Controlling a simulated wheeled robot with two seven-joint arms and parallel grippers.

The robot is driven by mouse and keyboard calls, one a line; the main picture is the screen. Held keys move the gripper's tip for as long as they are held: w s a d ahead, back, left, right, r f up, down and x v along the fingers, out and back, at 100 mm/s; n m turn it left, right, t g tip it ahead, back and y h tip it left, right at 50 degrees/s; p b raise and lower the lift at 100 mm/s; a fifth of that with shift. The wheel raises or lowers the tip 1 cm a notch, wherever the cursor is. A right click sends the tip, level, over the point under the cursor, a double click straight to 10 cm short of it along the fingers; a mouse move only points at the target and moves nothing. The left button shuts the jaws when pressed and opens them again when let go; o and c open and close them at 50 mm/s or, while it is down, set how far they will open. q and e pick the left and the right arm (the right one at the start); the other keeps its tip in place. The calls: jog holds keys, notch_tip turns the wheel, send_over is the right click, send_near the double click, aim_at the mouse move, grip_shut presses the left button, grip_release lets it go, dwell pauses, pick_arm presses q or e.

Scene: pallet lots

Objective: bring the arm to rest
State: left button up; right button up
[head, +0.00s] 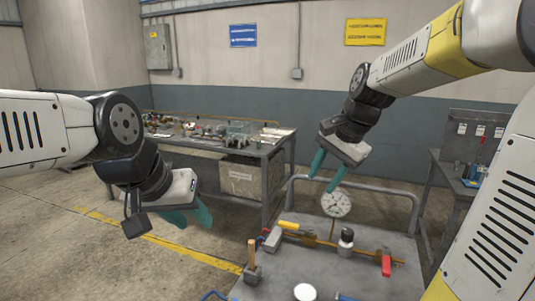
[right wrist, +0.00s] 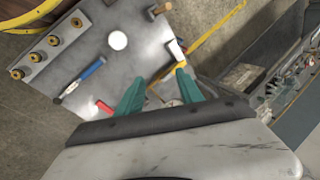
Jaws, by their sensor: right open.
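My right gripper (head: 325,184) is up at the right middle of the head view, above the far end of a grey metal cart top (head: 285,268). Its two teal fingers are apart with nothing between them. In the right wrist view the open fingers (right wrist: 160,85) point over the cart top and its tools. My left gripper (head: 187,220) hangs at the left of the head view, over the floor left of the cart. Its teal fingers stand apart and look empty. Neither gripper visibly touches anything.
A cluttered workbench (head: 220,148) stands behind. Another bench (head: 460,190) is at right. Floor is open at left.

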jog(key=s+n+t, duration=0.2)
jog(key=s+n, duration=0.7)
jog(key=s, duration=0.7)
jog(key=shift+s+f+n+t+h, duration=0.2)
jog(key=shift+f+n+t+h, duration=0.1)
jog(key=shift+t+h, duration=0.1)
jog(key=shift+d, duration=0.1)
